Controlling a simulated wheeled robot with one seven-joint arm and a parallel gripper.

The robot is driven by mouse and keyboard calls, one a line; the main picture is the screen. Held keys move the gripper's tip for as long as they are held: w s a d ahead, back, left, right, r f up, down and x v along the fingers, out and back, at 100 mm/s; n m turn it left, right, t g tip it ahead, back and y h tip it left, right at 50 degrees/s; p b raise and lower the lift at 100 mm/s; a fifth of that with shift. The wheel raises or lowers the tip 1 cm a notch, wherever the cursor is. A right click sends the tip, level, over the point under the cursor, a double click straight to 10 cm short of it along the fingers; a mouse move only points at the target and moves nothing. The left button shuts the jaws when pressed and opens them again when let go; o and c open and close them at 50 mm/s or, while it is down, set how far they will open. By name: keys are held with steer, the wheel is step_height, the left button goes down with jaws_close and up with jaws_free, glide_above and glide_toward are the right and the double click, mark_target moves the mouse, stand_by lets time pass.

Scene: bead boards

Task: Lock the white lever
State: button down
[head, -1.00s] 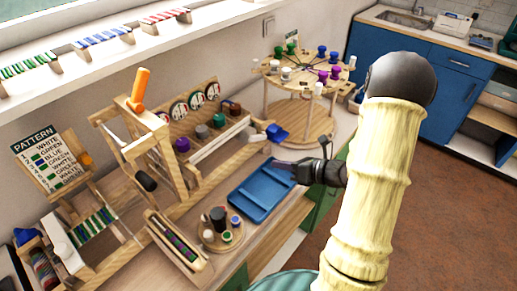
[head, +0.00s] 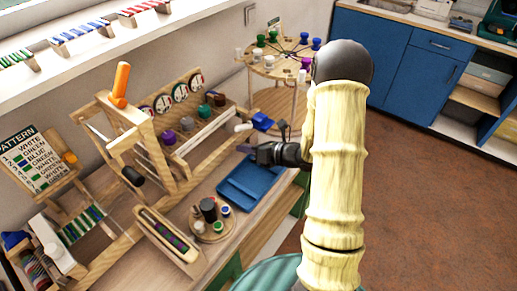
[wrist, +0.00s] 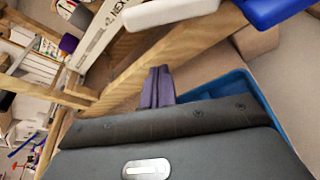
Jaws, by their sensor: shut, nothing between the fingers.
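The white lever (head: 243,127) sticks out at the right end of the wooden dial bench in the head view. The blue lever (head: 262,121) is just right of it. In the wrist view the white lever (wrist: 170,10) lies across the top edge, beyond my fingers, with the blue lever (wrist: 272,9) at top right. My gripper (head: 242,149) is shut and empty, a little below the white lever and above the far end of the blue tray. In the wrist view its fingertips (wrist: 160,72) are close together and apart from the white lever.
The blue tray (head: 240,197) lies below my gripper. A wooden frame with an orange handle (head: 121,84) stands to the left. A round wooden stand (head: 268,74) with coloured pegs is behind. A round board (head: 203,236) with small pots stands in front left.

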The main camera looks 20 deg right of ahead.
mark_target(244, 127)
steer(key=shift+x, duration=0.9)
steer(key=r, duration=0.1)
steer(key=d+r+p, duration=0.1)
steer(key=shift+w+r, duration=0.3)
steer(key=shift+w, duration=0.1)
steer(key=shift+w+d+r+p, duration=0.15)
steer(key=shift+d+r+p, duration=0.2)
steer(key=shift+r, duration=0.1)
